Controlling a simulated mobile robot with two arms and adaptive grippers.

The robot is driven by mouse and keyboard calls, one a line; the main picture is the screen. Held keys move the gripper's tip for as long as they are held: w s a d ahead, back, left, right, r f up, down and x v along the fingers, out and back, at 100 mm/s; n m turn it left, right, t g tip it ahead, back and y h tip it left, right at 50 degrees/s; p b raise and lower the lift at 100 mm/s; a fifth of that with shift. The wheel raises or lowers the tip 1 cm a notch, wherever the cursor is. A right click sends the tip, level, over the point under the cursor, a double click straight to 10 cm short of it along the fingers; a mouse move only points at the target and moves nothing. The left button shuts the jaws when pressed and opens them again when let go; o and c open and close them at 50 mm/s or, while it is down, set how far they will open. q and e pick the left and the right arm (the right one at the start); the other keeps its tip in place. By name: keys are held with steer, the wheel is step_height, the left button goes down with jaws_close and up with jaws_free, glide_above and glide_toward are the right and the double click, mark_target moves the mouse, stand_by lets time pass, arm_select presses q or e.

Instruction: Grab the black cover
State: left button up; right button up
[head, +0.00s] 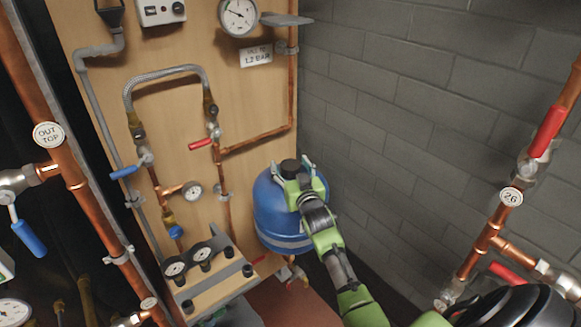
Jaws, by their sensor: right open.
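The black cover (289,165) is a small dark cap on top of the blue tank (275,210). My right gripper (292,171), green with grey fingers, reaches in from the lower right above the tank. It is open, with one finger at the left of the cover and one at its right. I cannot tell whether the fingers touch it. The gripper hides part of the tank's top and right side. My left gripper is not in view.
A wooden panel (165,60) with copper pipes, gauges and valves stands left of the tank. A grey block wall (400,130) is behind and to the right. Copper pipe with a red-handled valve (547,130) runs at the far right.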

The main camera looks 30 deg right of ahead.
steer(key=c, duration=1)
